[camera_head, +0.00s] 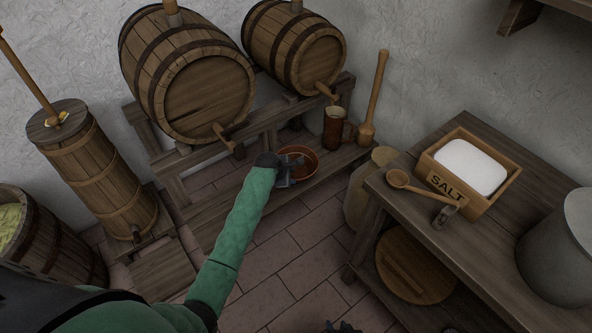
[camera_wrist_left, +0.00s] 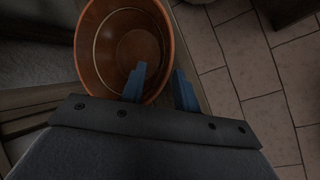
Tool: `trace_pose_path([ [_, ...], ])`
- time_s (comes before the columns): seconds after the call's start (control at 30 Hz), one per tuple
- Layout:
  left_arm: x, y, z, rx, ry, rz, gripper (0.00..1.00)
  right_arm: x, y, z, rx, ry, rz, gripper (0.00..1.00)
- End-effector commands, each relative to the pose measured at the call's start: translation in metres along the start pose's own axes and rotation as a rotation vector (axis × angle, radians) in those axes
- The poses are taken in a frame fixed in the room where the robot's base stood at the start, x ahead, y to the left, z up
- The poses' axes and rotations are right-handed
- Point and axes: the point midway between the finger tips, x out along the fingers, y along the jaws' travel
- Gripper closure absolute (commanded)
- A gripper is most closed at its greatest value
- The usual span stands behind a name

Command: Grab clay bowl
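The clay bowl (camera_head: 307,162) is reddish brown and stands upright on the low plank under the barrels. In the left wrist view the bowl (camera_wrist_left: 92,45) opens toward the camera and looks empty. My left gripper (camera_head: 287,172) is at the bowl's near left side. In the left wrist view its two fingers (camera_wrist_left: 160,88) are apart, one over the bowl's inside and the other outside, with the rim between them. I cannot tell whether either finger touches the wall.
A brown mug (camera_head: 334,128) and a wooden pestle (camera_head: 374,100) stand right of the bowl. Two barrels (camera_head: 207,95) lie on the rack above. A table (camera_head: 400,212) with a salt box (camera_head: 447,184) stands at right.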

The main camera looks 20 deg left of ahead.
Motion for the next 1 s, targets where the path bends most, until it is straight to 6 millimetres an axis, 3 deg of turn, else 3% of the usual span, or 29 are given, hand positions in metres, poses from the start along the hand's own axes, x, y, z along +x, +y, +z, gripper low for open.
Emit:
trace_pose_path([
  [0.5,0.057,-0.005,-0.002,0.003,0.0,-0.002,0.69,0.006,0.002,0.005,0.0,0.001,0.001,0.64],
  [0.8,0.06,-0.005,-0.002,0.003,0.0,0.0,0.69,0.005,0.001,0.005,0.001,0.001,0.0,0.64],
  [0.97,0.06,-0.005,-0.002,0.003,0.001,0.0,0.99,0.005,0.001,0.005,0.001,0.0,0.0,0.64],
  [1.0,0.06,-0.006,-0.002,0.003,0.001,-0.001,1.0,0.005,0.001,0.005,0.001,0.0,0.0,0.64],
])
